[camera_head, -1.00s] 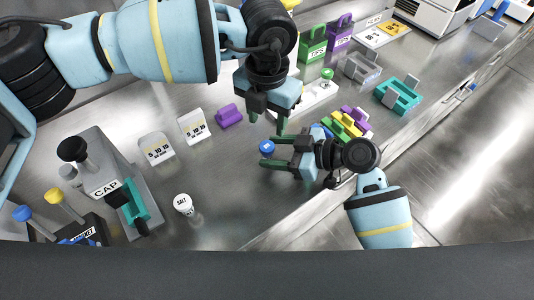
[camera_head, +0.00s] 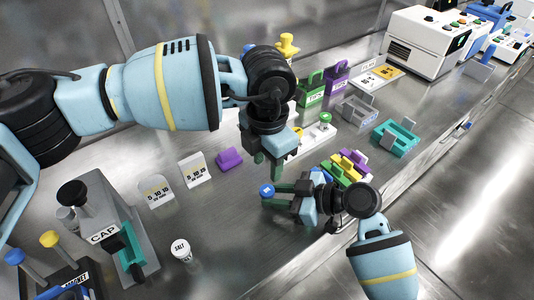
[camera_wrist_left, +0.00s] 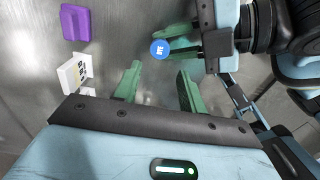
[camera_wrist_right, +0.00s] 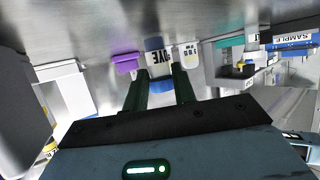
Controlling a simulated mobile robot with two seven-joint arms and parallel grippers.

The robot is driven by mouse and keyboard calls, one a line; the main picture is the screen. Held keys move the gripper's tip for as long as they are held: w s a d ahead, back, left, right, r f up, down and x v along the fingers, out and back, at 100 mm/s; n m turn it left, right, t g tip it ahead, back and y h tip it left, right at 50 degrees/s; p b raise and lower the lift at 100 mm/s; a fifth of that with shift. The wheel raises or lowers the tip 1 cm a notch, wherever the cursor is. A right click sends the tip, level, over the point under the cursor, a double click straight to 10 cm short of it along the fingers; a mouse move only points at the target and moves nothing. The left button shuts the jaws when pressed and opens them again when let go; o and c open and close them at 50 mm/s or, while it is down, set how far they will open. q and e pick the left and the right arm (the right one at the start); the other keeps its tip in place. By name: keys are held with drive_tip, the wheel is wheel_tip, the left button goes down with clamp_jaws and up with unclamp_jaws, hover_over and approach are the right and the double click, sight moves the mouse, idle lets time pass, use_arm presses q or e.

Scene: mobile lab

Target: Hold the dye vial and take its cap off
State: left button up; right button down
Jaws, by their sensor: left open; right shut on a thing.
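The dye vial shows its white label and blue lower part (camera_wrist_right: 155,56) in the right wrist view, which sees it upside down. Its blue cap (camera_head: 266,190) faces up in the head view and also shows in the left wrist view (camera_wrist_left: 160,49). My right gripper (camera_head: 273,197) is shut on the vial, with its green fingers on either side of it. My left gripper (camera_head: 265,170) is open and empty, its fingers pointing down just behind the cap in the head view. In the left wrist view, the cap lies beyond the open fingertips, apart from them.
A grey CAP stand (camera_head: 95,200) and a SALT jar (camera_head: 181,250) are on the left. Coloured blocks (camera_head: 345,168) sit close to the right gripper. Bare bench lies between the jar and the right gripper.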

sight(267, 190)
use_arm(q)
wheel_tip(267, 190, up, 4)
drive_tip(key=m, duration=3)
drive_tip(key=shift+f+m, duration=0.15)
drive_tip(key=shift+m, duration=0.25)
wheel_tip(267, 190, down, 12)
